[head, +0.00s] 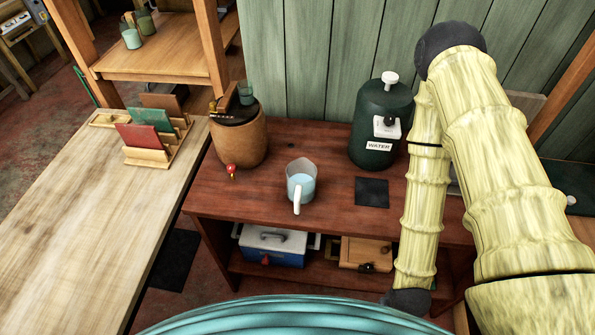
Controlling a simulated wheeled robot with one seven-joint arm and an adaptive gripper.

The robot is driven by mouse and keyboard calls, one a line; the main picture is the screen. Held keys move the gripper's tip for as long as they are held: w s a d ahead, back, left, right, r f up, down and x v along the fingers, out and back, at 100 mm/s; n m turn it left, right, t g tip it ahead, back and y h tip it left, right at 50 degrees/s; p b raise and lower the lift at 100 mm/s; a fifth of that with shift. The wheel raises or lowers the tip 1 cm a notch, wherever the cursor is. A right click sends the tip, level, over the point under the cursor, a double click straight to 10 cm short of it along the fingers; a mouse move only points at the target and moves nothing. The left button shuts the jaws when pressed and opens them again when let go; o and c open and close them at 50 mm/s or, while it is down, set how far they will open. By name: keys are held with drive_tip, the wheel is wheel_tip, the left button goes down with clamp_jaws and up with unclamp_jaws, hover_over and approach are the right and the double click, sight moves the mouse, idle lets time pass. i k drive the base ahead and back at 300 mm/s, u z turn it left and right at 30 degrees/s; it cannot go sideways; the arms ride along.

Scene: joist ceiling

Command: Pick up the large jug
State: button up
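A pale, translucent jug (301,182) stands upright on the dark red wooden table (260,195), near the middle. Its white handle faces the camera, and its inside looks light blue. It is the only jug I can make out. My arm comes in from the right, bends at a dark elbow at the top, and runs down to a dark joint near the bottom edge. My gripper is not visible, so its fingers and anything in them are hidden. Nothing is seen touching the jug.
A green dispenser labelled WATER (375,125) stands right of the jug, behind a black mat (371,192). A brown barrel (240,140) and a small red item (231,170) are left. A blue-white cooler (272,246) and wooden box (364,253) sit on the lower shelf.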

sight(301, 174)
drive_tip(key=z, duration=0.9)
drive_tip(key=k, duration=0.75)
drive_tip(key=u, duration=0.7)
